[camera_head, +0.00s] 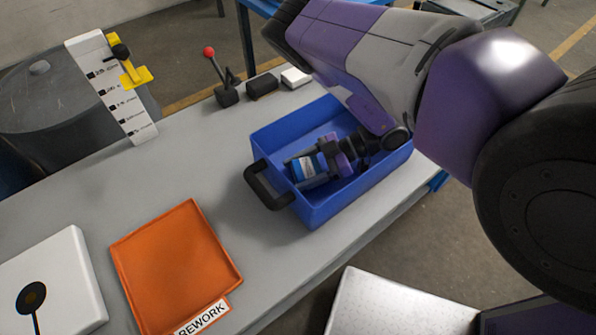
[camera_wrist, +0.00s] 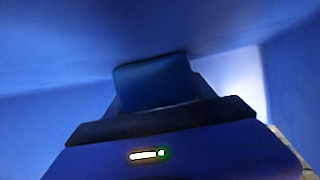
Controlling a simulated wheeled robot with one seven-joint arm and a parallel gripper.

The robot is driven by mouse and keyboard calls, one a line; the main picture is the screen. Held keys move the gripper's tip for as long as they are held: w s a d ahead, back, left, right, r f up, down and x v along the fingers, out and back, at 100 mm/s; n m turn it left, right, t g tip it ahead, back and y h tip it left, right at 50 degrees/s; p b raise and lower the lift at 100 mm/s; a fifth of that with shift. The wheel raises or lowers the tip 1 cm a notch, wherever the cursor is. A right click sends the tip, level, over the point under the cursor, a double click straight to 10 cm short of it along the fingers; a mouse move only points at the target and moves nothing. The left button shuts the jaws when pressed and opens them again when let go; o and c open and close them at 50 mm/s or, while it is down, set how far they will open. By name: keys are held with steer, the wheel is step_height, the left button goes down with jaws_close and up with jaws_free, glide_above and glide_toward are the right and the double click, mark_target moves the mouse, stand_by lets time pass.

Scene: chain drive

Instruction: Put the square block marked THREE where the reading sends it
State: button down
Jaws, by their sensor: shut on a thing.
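My gripper (camera_head: 322,163) reaches down inside the blue bin (camera_head: 262,142), shut on a small block (camera_head: 306,168) with blue and pale faces. Its marking is too small to read. In the wrist view the block (camera_wrist: 155,84) is a dark blue shape ahead of the gripper, with the bin's blue walls around it. I cannot tell if the block touches the bin floor. The gauge board (camera_head: 111,88) is white with several black marks, and its yellow pointer (camera_head: 131,74) is near the upper marks. The orange tray (camera_head: 175,262) is empty and bears a REWORK label (camera_head: 203,318).
A white plate (camera_head: 60,275) with a black round-headed mark lies at the left. A red-knobbed lever (camera_head: 222,82), a black block (camera_head: 262,85) and a white block (camera_head: 295,77) stand behind the bin. A dark drum (camera_head: 50,95) is at the back left. The bench (camera_head: 190,165) is clear between.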

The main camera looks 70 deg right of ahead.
mark_target(311, 167)
steer(key=shift+c, duration=1.6)
jaws_free()
steer(key=shift+b+v, duration=0.35)
steer(key=shift+v, duration=3.45)
